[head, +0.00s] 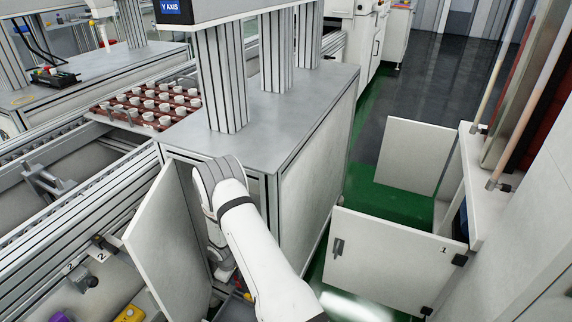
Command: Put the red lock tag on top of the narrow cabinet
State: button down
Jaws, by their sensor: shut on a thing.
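I cannot make out the red lock tag in the head view. My arm reaches up from the bottom centre, bends, and its wrist points down beside the front of a grey-topped, aluminium-framed cabinet (283,127). My gripper's fingers are hidden low behind my arm, so what they hold does not show. This cabinet has a white door (165,245) standing open at its left front. I cannot tell for certain whether it is the narrow cabinet. Thick aluminium posts (222,80) rise from its top, leaving bare grey surface in front and to the right.
A red tray of white cups (125,117) sits on the conveyor at the left. At the right, a white door marked 1 (390,260) stands open across the green floor. Yellow (130,313) and purple (60,317) items lie at the lower left. Dark floor is clear behind.

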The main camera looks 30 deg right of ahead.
aim_at(299, 102)
jog(key=z, duration=0.1)
jog(key=k, duration=1.55)
jog(key=z, duration=0.5)
jog(key=i, duration=1)
